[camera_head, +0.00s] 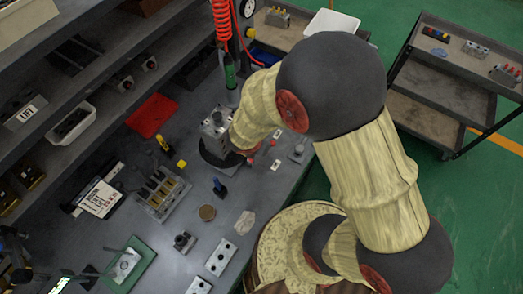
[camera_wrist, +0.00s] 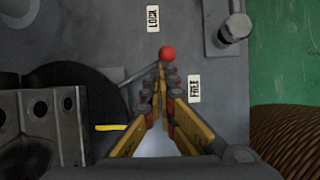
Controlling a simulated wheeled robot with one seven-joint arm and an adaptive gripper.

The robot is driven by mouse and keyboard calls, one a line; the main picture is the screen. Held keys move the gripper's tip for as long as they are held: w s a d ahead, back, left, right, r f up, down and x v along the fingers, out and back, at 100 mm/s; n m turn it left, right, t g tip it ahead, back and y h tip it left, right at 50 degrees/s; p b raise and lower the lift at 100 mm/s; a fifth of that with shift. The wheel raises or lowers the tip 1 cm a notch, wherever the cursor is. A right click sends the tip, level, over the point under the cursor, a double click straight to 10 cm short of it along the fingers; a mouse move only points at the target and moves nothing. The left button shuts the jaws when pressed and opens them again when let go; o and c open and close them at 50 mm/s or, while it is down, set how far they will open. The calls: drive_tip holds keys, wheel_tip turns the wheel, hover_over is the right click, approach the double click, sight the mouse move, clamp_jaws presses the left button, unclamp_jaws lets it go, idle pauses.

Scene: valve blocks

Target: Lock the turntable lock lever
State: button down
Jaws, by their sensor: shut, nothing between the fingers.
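The lock lever (camera_wrist: 142,74) is a thin grey rod ending in a red ball knob (camera_wrist: 166,54). It reaches right from the dark round turntable (camera_wrist: 82,78), with its knob between the LOCK label (camera_wrist: 153,18) above and the FREE label (camera_wrist: 194,88) below. My gripper (camera_wrist: 166,76) is shut and empty, its tips just below the knob in the wrist view; whether they touch the lever, I cannot tell. In the head view a grey valve block (camera_head: 215,124) stands on the turntable (camera_head: 218,165), and my arm partly hides the lever area.
A grey metal block (camera_wrist: 45,120) fills the lower left of the wrist view. A metal fitting (camera_wrist: 234,30) stands at upper right. On the bench (camera_head: 228,188) are a slotted block (camera_head: 162,193), a red tray (camera_head: 151,115) and small parts. A hanging red coiled hose (camera_head: 222,20) is close behind.

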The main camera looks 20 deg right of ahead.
drive_tip(key=shift+w+d+n+t+y, duration=0.3)
drive_tip(key=shift+w+d+n, duration=0.25)
drive_tip(key=shift+n, duration=0.45)
drive_tip(key=shift+w+d, duration=0.3)
drive_tip(key=shift+r, duration=0.15)
